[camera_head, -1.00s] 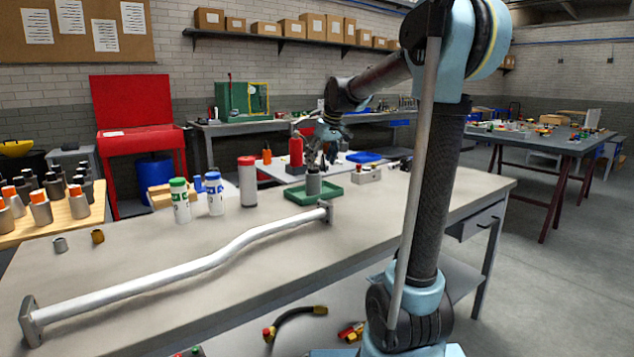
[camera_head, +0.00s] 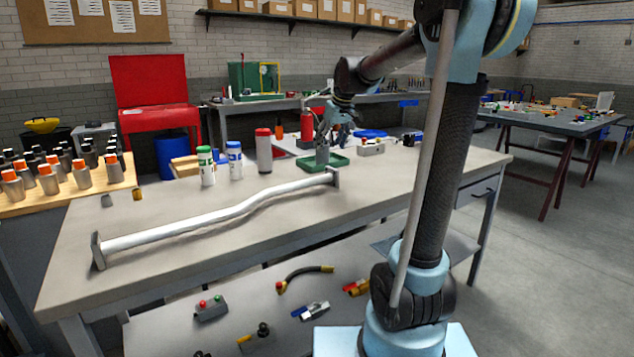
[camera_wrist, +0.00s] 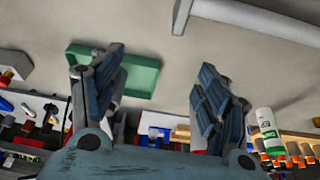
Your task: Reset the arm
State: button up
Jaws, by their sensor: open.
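My gripper (camera_head: 338,132) is above the workbench, just over and slightly right of a grey cylinder in the head view. In the wrist view its two fingers (camera_wrist: 158,85) are wide apart with nothing between them. The grey cylinder (camera_head: 322,156) stands in a green tray (camera_head: 338,163). In the wrist view the tray (camera_wrist: 145,78) lies partly behind the left finger, and I cannot make out the cylinder there. My arm reaches from the right over the bench.
A bent white pipe (camera_head: 215,217) with end brackets lies along the workbench (camera_head: 75,285). Bottles with green (camera_head: 206,168), blue (camera_head: 235,162) and red (camera_head: 263,152) caps stand behind it. Grey floor (camera_head: 570,270) is open at right.

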jog(key=s+d+f+m, duration=0.1)
jog(key=s+d+f, duration=0.1)
jog(key=s, duration=0.4)
jog(key=s+d+f+m+h, duration=0.1)
jog(key=s+d+f, duration=0.2)
jog(key=s, duration=0.4)
jog(key=s+d+f+m, duration=0.1)
jog(key=s+d+f, duration=0.2)
jog(key=s, duration=0.4)
jog(key=shift+s+d+f+g, duration=0.15)
jog(key=shift+d+g, duration=0.15)
jog(key=shift+d, duration=0.5)
jog(key=s+d+f+m+h, duration=0.1)
jog(key=s+d+f+m, duration=0.2)
jog(key=s+f, duration=1.1)
jog(key=s+d, duration=0.2)
jog(key=shift+s+f+g, duration=0.25)
jog(key=shift+s+g, duration=0.15)
